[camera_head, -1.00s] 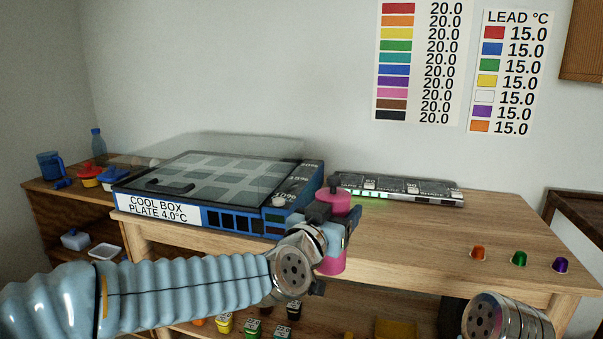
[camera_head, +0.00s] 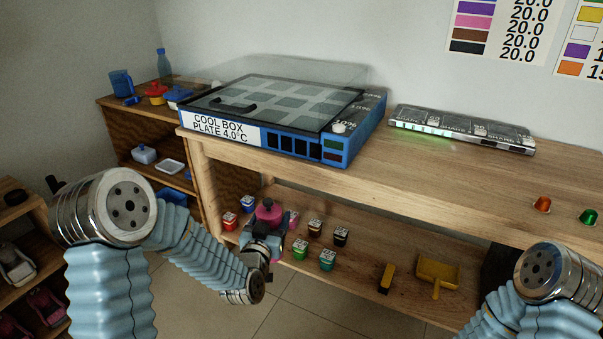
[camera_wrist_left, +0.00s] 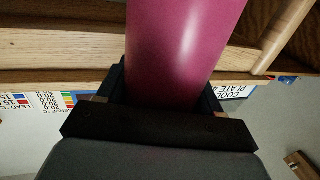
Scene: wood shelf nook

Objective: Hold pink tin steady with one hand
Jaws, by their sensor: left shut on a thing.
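The pink tin (camera_head: 269,212) is upright, with a knobbed pink top, at the level of the lower shelf. My left gripper (camera_head: 264,238) is shut on the tin and covers most of its lower part. In the left wrist view the tin (camera_wrist_left: 185,40) is a smooth pink cylinder standing between my dark jaws (camera_wrist_left: 165,90). I cannot tell whether the tin touches the shelf. Part of my right arm shows at the lower right, but its gripper is out of view.
Small lidded pots, including a green one (camera_head: 300,249) and a red one (camera_head: 230,221), stand on the lower shelf (camera_head: 365,258) around the tin. A yellow dustpan (camera_head: 437,273) lies farther right. The cool box (camera_head: 300,140) sits on the tabletop (camera_head: 430,172) above.

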